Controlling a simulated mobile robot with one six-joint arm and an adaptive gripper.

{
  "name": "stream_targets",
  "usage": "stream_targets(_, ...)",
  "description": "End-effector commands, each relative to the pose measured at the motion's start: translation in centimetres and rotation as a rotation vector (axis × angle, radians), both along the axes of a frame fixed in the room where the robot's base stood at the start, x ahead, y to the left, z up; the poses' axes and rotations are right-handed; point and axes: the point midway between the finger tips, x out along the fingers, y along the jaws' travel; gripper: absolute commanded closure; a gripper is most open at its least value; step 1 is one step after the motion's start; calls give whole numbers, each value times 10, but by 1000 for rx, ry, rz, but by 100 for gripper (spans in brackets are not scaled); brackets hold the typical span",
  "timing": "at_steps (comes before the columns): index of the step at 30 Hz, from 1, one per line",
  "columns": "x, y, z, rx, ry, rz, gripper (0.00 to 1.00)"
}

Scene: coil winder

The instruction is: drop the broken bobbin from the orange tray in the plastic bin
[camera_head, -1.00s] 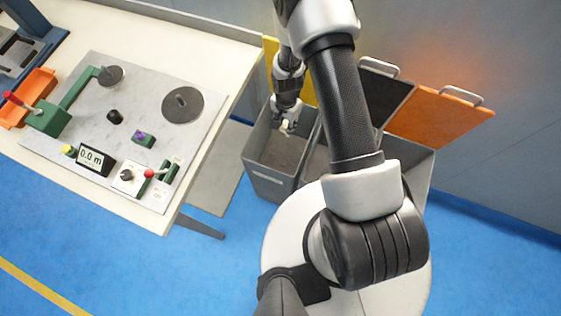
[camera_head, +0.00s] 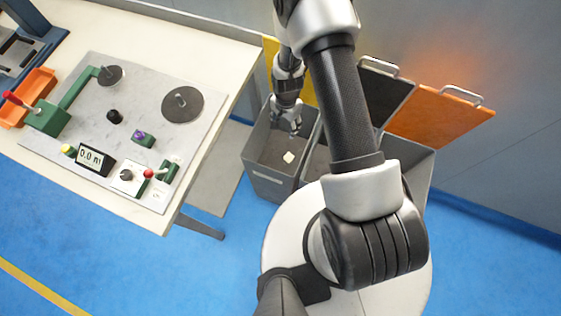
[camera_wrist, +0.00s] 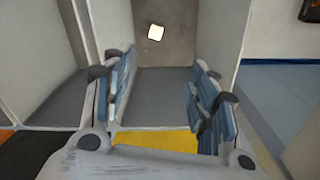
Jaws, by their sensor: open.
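The broken bobbin (camera_head: 288,157) is a small cream-white piece inside the grey bin (camera_head: 268,184) that has the yellow lid (camera_head: 271,50). In the wrist view the bobbin (camera_wrist: 156,32) shows between the bin's walls, beyond my fingertips and apart from them. I cannot tell whether it lies on the bin's floor or is still in the air. My gripper (camera_head: 288,125) points down over that bin, and in the wrist view my gripper (camera_wrist: 160,85) is open and empty. The orange tray (camera_head: 41,82) sits at the left on the table, and I see no bobbin in its visible part.
Bins with a black lid (camera_head: 385,92) and an orange lid (camera_head: 438,112) stand to the right, partly behind my arm. The table (camera_head: 228,65) at the left carries the winder panel (camera_head: 75,120). Its edge is close to the bin.

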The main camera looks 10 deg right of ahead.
Motion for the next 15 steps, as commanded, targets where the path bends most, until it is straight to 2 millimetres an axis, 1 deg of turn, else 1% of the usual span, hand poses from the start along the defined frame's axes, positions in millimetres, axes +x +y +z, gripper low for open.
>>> stream_targets(2,1,0,6,0,-2,0,47)
stream_targets(5,1,0,21,0,-4,0,47)
stream_targets(12,1,0,73,0,-5,0,47)
stream_targets(15,1,0,92,0,-4,0,47)
